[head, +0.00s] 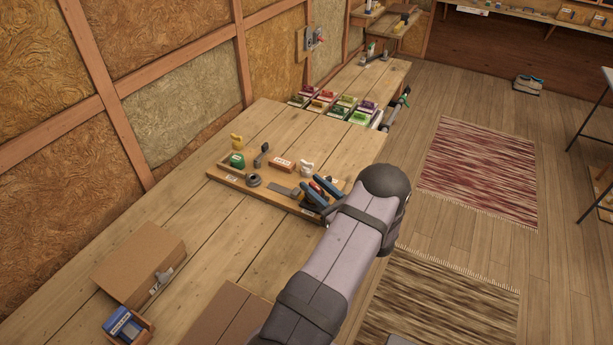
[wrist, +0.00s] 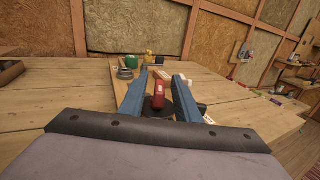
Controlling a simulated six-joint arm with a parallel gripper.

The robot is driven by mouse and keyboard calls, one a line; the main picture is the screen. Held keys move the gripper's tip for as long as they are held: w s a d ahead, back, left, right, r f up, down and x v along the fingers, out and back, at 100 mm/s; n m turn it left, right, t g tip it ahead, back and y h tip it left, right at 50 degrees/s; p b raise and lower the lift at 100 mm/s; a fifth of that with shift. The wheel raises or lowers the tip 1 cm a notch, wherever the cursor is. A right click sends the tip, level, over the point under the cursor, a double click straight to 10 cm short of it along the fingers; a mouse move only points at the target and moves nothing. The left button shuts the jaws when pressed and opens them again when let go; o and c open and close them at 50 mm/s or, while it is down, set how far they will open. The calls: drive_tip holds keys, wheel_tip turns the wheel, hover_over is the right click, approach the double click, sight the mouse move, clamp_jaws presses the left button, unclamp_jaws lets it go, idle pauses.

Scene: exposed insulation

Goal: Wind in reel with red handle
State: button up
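The red handle (wrist: 161,92) stands up from a dark round reel base (wrist: 157,106) in the wrist view. In the head view, a small red part (head: 314,187) shows beside my gripper, at the right end of a wooden board (head: 228,176) on the bench. My gripper (wrist: 162,78) has two blue fingers, which also show in the head view (head: 322,190). The fingers are apart, one on each side of the red handle, with visible gaps. Nothing is gripped. Much of the reel and any line on it are hidden by the fingers.
The board also carries a green item (head: 237,160), a yellow item (head: 237,142), a grey round piece (head: 253,180), a red-and-white block (head: 282,164) and a white figure (head: 306,168). Several coloured boxes (head: 335,104) sit farther back. A brown box (head: 138,268) stands front left. Bare bench lies between.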

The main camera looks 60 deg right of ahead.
sight(314, 183)
drive_tip(key=shift+p+x, duration=0.55)
drive_tip(key=shift+x, duration=1.35)
clamp_jaws()
drive_tip(key=shift+m+h, duration=0.4)
drive_tip(key=m+g+h, duration=0.2)
drive_tip(key=m+g+h+b, duration=0.1)
drive_tip(key=h, duration=0.1)
drive_tip(key=shift+s+d+f, duration=0.1)
drive_tip(key=shift+s+d, duration=0.2)
drive_tip(key=shift+d, duration=0.1)
drive_tip(key=shift+s+d+m+g+h+b, duration=0.15)
drive_tip(key=shift+s+m+g+h+b, duration=0.1)
drive_tip(key=shift+m+g+h, duration=0.45)
drive_tip(key=shift+s+d+m+g+h+b, duration=0.1)
drive_tip(key=shift+d+m+g+h+b, duration=0.1)
drive_tip(key=shift+m+g+h, duration=0.45)
unclamp_jaws()
